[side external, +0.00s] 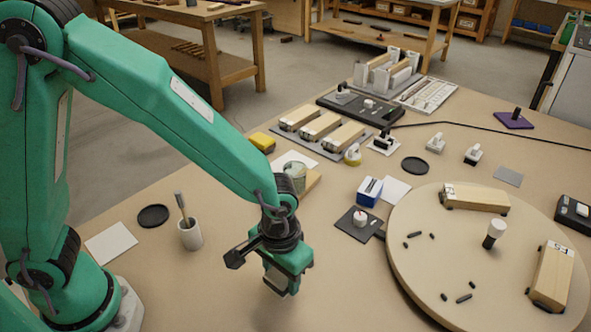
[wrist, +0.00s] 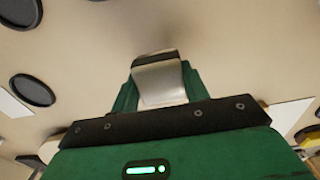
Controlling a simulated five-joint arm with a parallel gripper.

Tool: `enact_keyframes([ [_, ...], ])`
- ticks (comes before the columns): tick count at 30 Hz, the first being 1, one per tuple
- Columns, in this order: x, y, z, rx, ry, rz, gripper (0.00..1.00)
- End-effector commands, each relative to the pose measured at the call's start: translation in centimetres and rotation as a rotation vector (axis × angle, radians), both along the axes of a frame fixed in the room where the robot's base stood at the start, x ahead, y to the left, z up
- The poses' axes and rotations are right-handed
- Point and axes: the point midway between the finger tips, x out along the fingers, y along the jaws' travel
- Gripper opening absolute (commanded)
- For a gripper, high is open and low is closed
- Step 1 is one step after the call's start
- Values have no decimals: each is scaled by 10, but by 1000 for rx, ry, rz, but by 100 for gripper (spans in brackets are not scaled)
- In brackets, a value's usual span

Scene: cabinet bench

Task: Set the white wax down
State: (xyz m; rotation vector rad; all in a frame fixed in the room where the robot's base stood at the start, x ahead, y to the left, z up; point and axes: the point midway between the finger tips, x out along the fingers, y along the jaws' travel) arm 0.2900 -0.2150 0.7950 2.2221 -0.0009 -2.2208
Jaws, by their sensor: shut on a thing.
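My gripper (side external: 281,282) hangs over the bare front part of the bench, left of the round wooden board. In the wrist view my gripper (wrist: 158,88) is shut on a pale, whitish block, which I take to be the white wax (wrist: 160,82). The block has a dark band at its far end and sits between the two green fingers. In the side view the fingers mostly hide it. I cannot tell whether its underside touches the bench.
The round board (side external: 410,275) carries wooden blocks and small dark pieces. A dark square pad (side external: 345,229) with a small white item lies right of my gripper. A white cup (side external: 190,236) and black disc (side external: 153,216) stand left. The bench beneath my gripper looks clear.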

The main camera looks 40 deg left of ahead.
Motion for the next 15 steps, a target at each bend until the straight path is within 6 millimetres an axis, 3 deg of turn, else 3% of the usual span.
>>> enact_keyframes([
  [9,-1,0,-31,2,2,0,21],
  [15,-1,0,-37,0,0,0,21],
])
